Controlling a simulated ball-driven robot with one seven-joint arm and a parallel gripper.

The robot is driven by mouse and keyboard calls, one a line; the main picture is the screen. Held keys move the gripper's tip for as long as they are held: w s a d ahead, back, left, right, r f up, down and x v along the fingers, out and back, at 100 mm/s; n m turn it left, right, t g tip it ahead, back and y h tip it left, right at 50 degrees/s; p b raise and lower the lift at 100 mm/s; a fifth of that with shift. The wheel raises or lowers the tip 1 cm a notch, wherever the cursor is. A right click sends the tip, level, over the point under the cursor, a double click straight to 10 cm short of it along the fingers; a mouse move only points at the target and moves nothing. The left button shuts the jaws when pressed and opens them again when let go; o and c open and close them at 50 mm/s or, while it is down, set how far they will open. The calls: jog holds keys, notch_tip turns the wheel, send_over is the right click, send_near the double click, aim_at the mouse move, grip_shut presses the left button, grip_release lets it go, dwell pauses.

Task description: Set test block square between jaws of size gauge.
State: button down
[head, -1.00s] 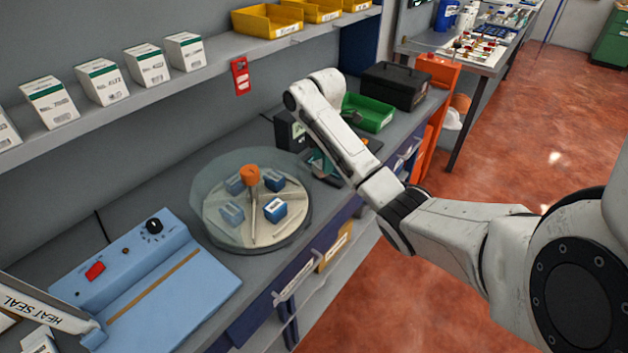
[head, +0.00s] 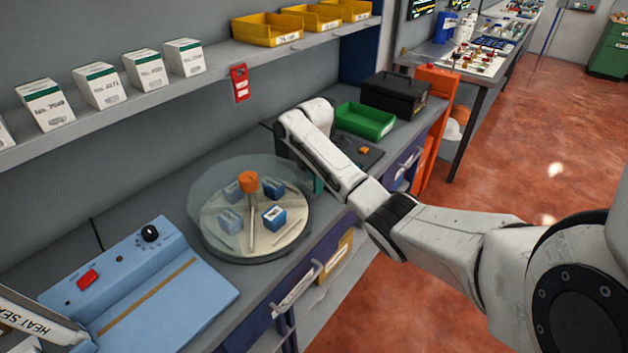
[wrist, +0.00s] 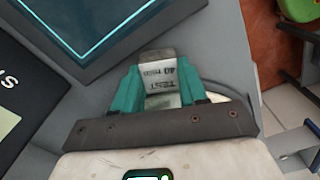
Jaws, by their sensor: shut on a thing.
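The test block (wrist: 160,78) is a pale grey block with dark lettering, "TEST" and "40 mm", in the wrist view. My gripper (wrist: 161,88) has teal fingers and is shut on the block from both sides. In the head view, my gripper (head: 318,184) shows only as a bit of teal below my arm, and the block is hidden there. I cannot pick out the size gauge or its jaws for certain in either view.
A round dispenser (head: 205,232) with blue boxes under a clear cover stands left of my gripper. A blue heat sealer (head: 150,290) is nearer. A green bin (head: 365,121) and black box (head: 395,92) stand farther back. A dark plate with cyan lines (wrist: 90,30) lies beyond my fingers.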

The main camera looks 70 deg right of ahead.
jog(key=c, duration=1.1)
grip_release()
jog(key=shift+f, duration=0.15)
jog(key=o, duration=0.5)
